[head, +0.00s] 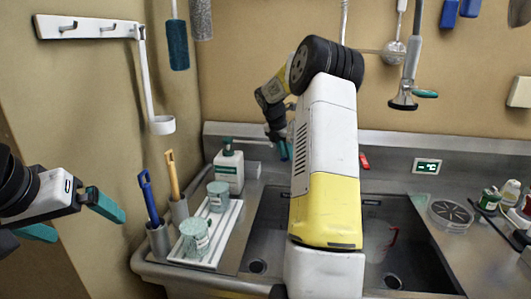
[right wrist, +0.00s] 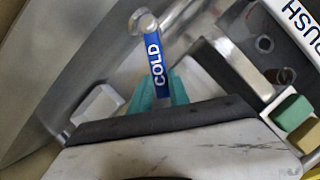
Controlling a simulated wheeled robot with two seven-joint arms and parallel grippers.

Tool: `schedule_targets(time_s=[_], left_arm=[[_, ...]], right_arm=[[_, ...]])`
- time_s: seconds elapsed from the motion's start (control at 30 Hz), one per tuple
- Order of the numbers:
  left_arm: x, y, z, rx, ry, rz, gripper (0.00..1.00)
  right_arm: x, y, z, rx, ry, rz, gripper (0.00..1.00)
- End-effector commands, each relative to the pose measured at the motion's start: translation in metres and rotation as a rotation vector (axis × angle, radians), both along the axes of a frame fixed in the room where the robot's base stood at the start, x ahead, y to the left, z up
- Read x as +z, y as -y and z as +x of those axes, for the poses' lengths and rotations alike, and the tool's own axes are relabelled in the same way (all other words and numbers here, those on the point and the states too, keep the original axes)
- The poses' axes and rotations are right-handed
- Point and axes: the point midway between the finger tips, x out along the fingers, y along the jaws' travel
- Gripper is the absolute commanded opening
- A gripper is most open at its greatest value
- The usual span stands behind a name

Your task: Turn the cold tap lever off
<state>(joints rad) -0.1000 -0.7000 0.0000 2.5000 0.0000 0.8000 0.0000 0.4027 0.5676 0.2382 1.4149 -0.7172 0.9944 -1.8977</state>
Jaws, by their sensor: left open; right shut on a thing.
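The cold tap lever (right wrist: 154,58) is blue with white COLD lettering and shows in the right wrist view, joined to a metal knob at its upper end. My right gripper (right wrist: 158,92) has its teal fingers shut on the lever, one on each side of it. In the head view my right gripper (head: 285,150) is at the back of the sink, largely hidden by my own arm, and I cannot make out the lever there. My left gripper (head: 80,220) is open and empty at the left edge, away from the sink.
A white soap bottle (head: 229,173) stands just left of my right gripper. A jug (head: 376,242) is in the right basin. Bottles (head: 489,199) stand at the right.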

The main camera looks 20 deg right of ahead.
Motion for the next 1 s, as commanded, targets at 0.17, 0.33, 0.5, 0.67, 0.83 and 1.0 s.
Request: schedule_targets(time_s=[0.17, 0.33, 0.5, 0.67, 0.83, 1.0], left_arm=[[0.0, 0.0, 0.0, 0.0, 0.0, 0.0, 1.0], [0.0, 0.0, 0.0, 0.0, 0.0, 0.0, 1.0], [0.0, 0.0, 0.0, 0.0, 0.0, 0.0, 1.0], [0.0, 0.0, 0.0, 0.0, 0.0, 0.0, 1.0], [0.0, 0.0, 0.0, 0.0, 0.0, 0.0, 1.0], [0.0, 0.0, 0.0, 0.0, 0.0, 0.0, 1.0]], right_arm=[[0.001, 0.008, -0.013, 0.146, 0.002, 0.001, 0.0], [0.0, 0.01, -0.017, 0.21, 0.002, 0.0, 0.0], [0.0, 0.009, -0.016, 0.212, 0.002, 0.0, 0.0], [0.0, 0.009, -0.016, 0.211, 0.002, 0.0, 0.37], [0.0, 0.01, -0.016, 0.21, 0.002, 0.0, 0.44], [0.0, 0.01, -0.016, 0.207, 0.002, 0.0, 0.44]])
